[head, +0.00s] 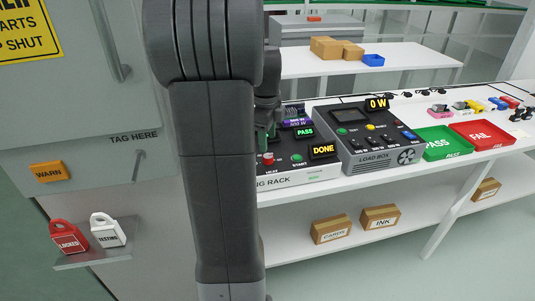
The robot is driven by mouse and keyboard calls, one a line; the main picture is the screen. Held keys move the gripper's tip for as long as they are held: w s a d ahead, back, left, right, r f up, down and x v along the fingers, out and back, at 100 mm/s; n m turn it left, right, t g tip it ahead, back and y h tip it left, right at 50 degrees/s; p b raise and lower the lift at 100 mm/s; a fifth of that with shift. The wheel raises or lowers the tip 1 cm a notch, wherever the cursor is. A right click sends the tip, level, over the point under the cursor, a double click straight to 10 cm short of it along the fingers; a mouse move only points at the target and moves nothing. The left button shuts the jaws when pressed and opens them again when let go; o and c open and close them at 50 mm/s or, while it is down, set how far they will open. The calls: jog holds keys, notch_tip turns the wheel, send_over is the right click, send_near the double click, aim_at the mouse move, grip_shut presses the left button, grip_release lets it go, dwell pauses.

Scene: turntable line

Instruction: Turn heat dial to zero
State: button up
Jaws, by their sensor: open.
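The heat dial (268,158) shows as a small red knob above the label HEAT on the dark panel of the rack (290,180), whose front label is partly hidden. My gripper (265,143) is open and points down just above the dial, at the rack's left side. My large grey arm link covers the left part of the rack and part of the gripper. I cannot tell whether the fingers touch the dial, and its pointer and scale are too small to read. A sign reading DONE (323,151) and a green PASS sign (305,132) are lit on the rack.
A load box (375,157) reading 0 W stands right of the rack. Green PASS (435,155) and red FAIL (502,143) trays lie further right. A cabinet (90,100) is at left, with red (67,240) and white (107,232) tags on a ledge.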

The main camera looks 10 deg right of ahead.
aim_at(268, 156)
notch_tip(268, 156, down, 6)
jog(key=shift+w+d+f, duration=0.1)
jog(key=shift+c, duration=0.3)
jog(key=c, duration=0.9)
